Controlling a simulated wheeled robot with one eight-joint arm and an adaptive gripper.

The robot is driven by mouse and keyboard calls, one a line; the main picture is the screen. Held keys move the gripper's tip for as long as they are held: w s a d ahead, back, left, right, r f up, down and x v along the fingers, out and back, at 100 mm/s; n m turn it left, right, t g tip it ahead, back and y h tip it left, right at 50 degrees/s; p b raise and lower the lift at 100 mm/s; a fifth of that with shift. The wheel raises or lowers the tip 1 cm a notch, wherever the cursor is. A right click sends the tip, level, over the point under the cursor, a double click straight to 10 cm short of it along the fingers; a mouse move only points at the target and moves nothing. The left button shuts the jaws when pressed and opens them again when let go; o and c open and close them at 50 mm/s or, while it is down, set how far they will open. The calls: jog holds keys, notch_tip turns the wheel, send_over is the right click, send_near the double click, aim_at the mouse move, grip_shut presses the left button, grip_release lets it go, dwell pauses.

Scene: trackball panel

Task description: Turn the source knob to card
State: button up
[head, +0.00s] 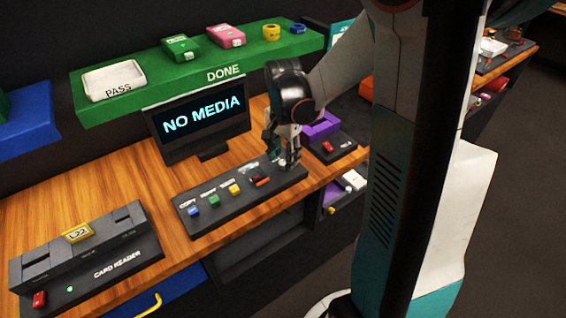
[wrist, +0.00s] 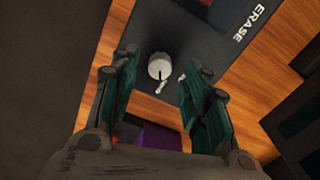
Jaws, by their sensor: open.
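The control panel (head: 225,208) is a long dark bar on the wooden desk, with several coloured buttons. My gripper (head: 287,161) is low over its right end in the head view and hides much of that end. In the wrist view my gripper (wrist: 163,72) is open, its fingers on either side of a round white knob (wrist: 160,63). A small pale pointer-like piece lies just beside the knob. I cannot tell whether the fingers touch it. The monitor (head: 203,115) reads "NO MEDIA".
The card reader (head: 85,262), with a yellow card (head: 78,233), is at the desk's left front. A dark unit with a purple part (head: 320,127) and a red button stands right of my gripper. A green "DONE" shelf (head: 150,98) runs behind the monitor.

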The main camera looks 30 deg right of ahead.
jog(key=shift+f, duration=0.85)
grip_shut()
jog(key=shift+n, duration=0.4)
jog(key=n, duration=0.5)
jog(key=shift+n, duration=0.3)
jog(key=n, duration=0.5)
jog(key=shift+n, duration=0.4)
jog(key=shift+w, duration=0.1)
